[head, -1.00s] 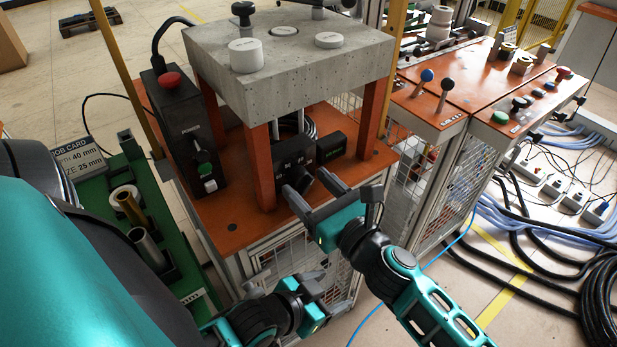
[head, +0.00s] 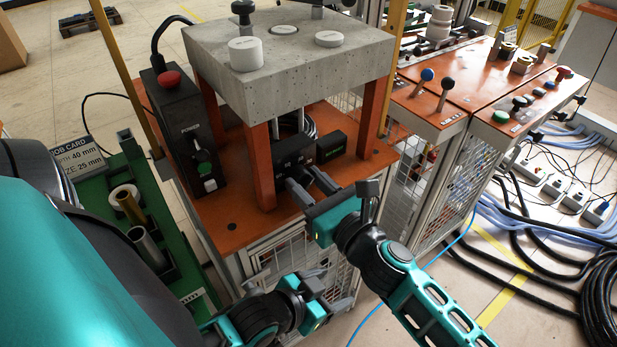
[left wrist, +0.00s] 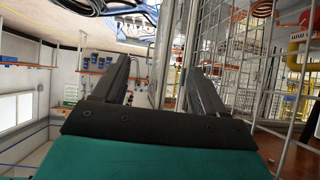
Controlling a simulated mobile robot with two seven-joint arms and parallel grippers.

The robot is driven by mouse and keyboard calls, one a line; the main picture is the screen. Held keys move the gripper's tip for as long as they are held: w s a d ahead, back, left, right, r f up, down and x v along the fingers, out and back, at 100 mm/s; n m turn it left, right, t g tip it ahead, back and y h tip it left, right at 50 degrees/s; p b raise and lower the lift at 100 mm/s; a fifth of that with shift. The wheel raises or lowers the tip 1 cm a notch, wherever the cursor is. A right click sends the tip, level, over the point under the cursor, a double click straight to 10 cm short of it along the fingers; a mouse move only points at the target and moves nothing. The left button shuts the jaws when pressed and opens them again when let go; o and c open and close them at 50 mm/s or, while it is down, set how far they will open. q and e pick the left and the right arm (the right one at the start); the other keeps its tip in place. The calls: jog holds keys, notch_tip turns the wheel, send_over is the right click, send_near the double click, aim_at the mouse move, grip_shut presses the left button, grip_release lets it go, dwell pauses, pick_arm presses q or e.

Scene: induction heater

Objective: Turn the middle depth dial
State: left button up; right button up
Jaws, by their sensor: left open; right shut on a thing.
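The black dial box (head: 294,152) stands on the orange table under the concrete slab, with small dials on its front face. My right gripper (head: 306,180) reaches in from the lower right, its two fingers against the front of this box. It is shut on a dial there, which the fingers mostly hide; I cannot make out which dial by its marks. My left gripper (head: 335,288) hangs lower, in front of the table's mesh side, open and empty. In the left wrist view its two fingers (left wrist: 160,65) stand apart with nothing between them.
The concrete slab (head: 290,75) on orange legs (head: 262,165) overhangs the dial box. A black control box (head: 185,130) with a red button stands left. A green bench (head: 130,185) with metal tubes is further left. A lever console (head: 430,105) stands right. Cables lie on the floor.

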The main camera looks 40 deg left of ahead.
jog(key=shift+n, duration=0.3)
jog(key=shift+s+n+p, duration=0.1)
jog(key=shift+n+p, duration=0.4)
jog(key=shift+n, duration=0.4)
jog(key=shift+f+n, duration=0.15)
jog(key=shift+n, duration=2.05)
jog(key=o, duration=1.1)
jog(key=shift+c, duration=0.2)
